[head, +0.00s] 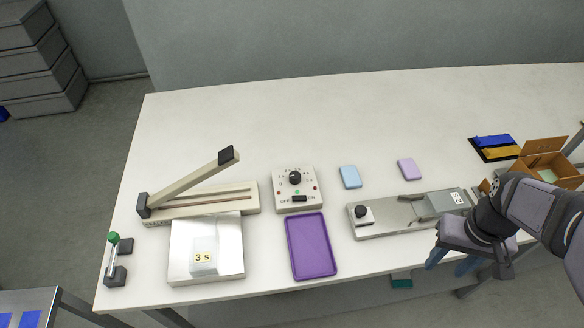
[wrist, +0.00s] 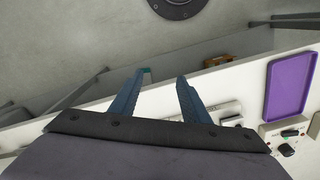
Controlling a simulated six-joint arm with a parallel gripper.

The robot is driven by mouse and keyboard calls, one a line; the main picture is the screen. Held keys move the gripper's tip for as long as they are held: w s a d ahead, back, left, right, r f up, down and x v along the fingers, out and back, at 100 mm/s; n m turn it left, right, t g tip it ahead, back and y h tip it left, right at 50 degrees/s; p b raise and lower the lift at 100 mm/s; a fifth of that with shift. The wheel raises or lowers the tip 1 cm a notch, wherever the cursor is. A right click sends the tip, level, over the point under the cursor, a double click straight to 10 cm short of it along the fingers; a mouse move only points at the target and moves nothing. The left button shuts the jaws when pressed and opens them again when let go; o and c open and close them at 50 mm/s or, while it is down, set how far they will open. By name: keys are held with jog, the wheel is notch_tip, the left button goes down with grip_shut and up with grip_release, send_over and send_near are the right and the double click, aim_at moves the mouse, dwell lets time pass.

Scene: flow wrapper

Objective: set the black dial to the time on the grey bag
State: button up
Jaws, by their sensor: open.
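The black dial (head: 295,177) sits on the upper part of a light control box (head: 283,203) at the middle of the table. Small marks surround the dial, too small to read surely. A switch marked OFF and ON lies below it. The grey bag (head: 203,268) lies on the metal plate of the sealer at left, with a yellow label reading "3 s". My gripper (head: 458,266) is at the table's front right, far from the dial, open and empty. In the wrist view my gripper (wrist: 162,85) has its blue fingers apart, and the dial (wrist: 287,150) shows at lower right.
The sealer (head: 200,203) has its arm raised. A purple tray (head: 311,246) lies in front of the control box. A metal device with a black knob (head: 361,212) stands between box and gripper. Blue (head: 350,177) and lilac (head: 409,169) pieces lie behind. The back of the table is clear.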

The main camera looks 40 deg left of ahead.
jog(key=w+a+r+n+p, duration=0.2)
jog(key=w+a+r+n, duration=0.1)
jog(key=w+a, duration=0.3)
notch_tip(320, 180, up, 3)
jog(key=n+p, duration=0.8)
jog(key=n, duration=0.3)
send_over(296, 176)
jog(key=shift+w+d+f, duration=0.1)
jog(key=shift+w+d, duration=0.1)
jog(key=shift+s+a, duration=0.2)
jog(key=shift+a, duration=0.05)
jog(key=shift+f+p, duration=0.9)
jog(key=shift+f, duration=2.8)
jog(key=c, duration=1.1)
